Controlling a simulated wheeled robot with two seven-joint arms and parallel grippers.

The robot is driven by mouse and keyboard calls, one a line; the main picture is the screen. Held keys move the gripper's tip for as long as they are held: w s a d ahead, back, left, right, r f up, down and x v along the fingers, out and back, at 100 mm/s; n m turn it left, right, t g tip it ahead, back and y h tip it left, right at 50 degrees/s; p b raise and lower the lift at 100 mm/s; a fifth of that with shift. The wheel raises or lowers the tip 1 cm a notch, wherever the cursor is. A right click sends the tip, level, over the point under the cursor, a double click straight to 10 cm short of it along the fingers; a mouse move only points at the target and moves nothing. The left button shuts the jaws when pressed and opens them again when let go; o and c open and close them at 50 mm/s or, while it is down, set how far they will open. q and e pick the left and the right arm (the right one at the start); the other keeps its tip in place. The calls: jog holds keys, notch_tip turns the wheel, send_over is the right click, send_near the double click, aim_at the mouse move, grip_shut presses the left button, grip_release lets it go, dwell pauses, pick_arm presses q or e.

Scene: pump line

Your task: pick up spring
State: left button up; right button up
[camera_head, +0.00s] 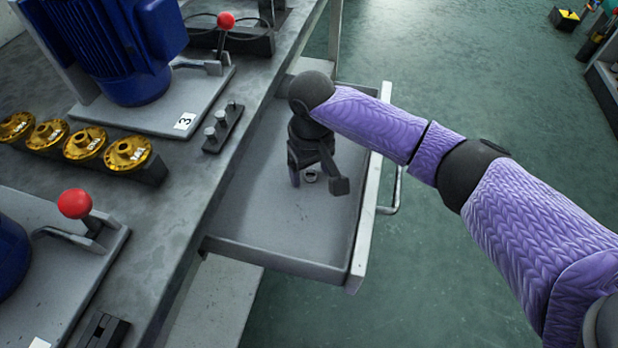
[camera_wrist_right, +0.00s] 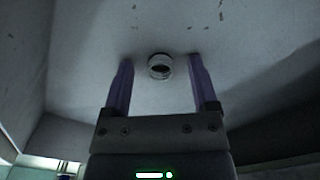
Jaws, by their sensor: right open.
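The spring (camera_head: 311,176) is a small grey metal coil on the floor of the open drawer (camera_head: 270,226). In the right wrist view the spring (camera_wrist_right: 160,66) shows between the tips of the two purple fingers, with a gap on each side. My right gripper (camera_head: 308,180) reaches down into the drawer, its fingers open and empty around the spring's place. In the right wrist view the right gripper (camera_wrist_right: 160,82) points at the drawer floor. Whether the fingertips touch the floor I cannot tell. My left gripper is not in view.
The workbench (camera_head: 203,168) stands left of the drawer. It carries blue motors (camera_head: 112,45), a row of gold flanges (camera_head: 84,144), a small block with metal pins (camera_head: 222,128) and red-knobbed levers (camera_head: 74,204).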

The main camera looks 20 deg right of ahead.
jog(key=shift+r, duration=0.15)
grip_shut()
